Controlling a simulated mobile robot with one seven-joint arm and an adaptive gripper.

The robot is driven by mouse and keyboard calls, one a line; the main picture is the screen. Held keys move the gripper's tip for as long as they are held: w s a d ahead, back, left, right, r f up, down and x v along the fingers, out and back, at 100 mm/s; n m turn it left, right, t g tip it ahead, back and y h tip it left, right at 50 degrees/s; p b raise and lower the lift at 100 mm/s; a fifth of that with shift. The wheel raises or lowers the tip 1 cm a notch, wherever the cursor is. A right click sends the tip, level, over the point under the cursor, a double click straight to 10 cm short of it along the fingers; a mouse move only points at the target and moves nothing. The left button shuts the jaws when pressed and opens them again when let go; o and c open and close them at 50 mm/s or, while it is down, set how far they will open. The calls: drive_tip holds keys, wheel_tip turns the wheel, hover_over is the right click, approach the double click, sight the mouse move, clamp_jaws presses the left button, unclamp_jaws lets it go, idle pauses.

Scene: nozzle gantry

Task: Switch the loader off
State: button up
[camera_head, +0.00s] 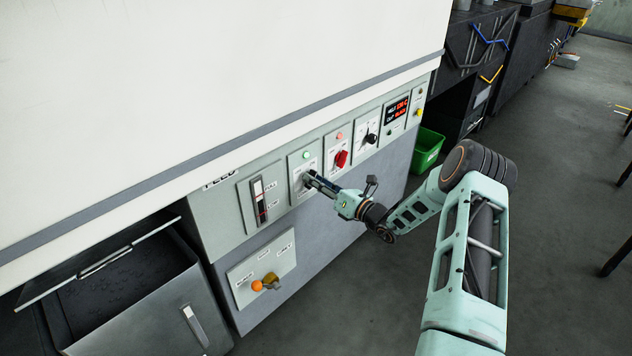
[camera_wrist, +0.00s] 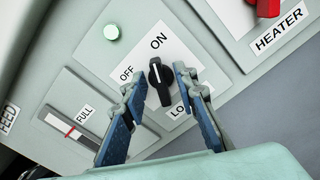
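The loader knob (camera_wrist: 160,82) is black, on a white plate marked OFF, ON and a partly hidden "LO" label. Its white mark points up in the wrist view, nearer to ON than OFF. My gripper (camera_wrist: 161,86) is open, with one blue-padded finger on each side of the knob. Gaps show between the fingers and the knob. In the head view my gripper (camera_head: 312,180) is at the loader panel (camera_head: 296,161) and hides the knob.
A red heater knob (camera_head: 341,159) is just right of the loader panel. A feed slider (camera_head: 260,200) is to its left. An orange button (camera_head: 257,286) and a yellow knob sit below. An open bin (camera_head: 190,275) stands at lower left.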

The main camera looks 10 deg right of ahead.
drive_tip(key=shift+c, duration=0.7)
clamp_jaws()
drive_tip(key=shift+n, duration=0.3)
drive_tip(key=n+b, duration=0.2)
drive_tip(key=n, duration=0.3)
drive_tip(key=n+b, duration=0.2)
drive_tip(key=n, duration=0.4)
drive_tip(key=shift+s+a+f+b, duration=0.1)
drive_tip(key=shift+s+a+b, duration=0.1)
drive_tip(key=shift+b, duration=0.1)
drive_tip(key=shift+n, duration=0.3)
drive_tip(key=shift+o, duration=0.7)
unclamp_jaws()
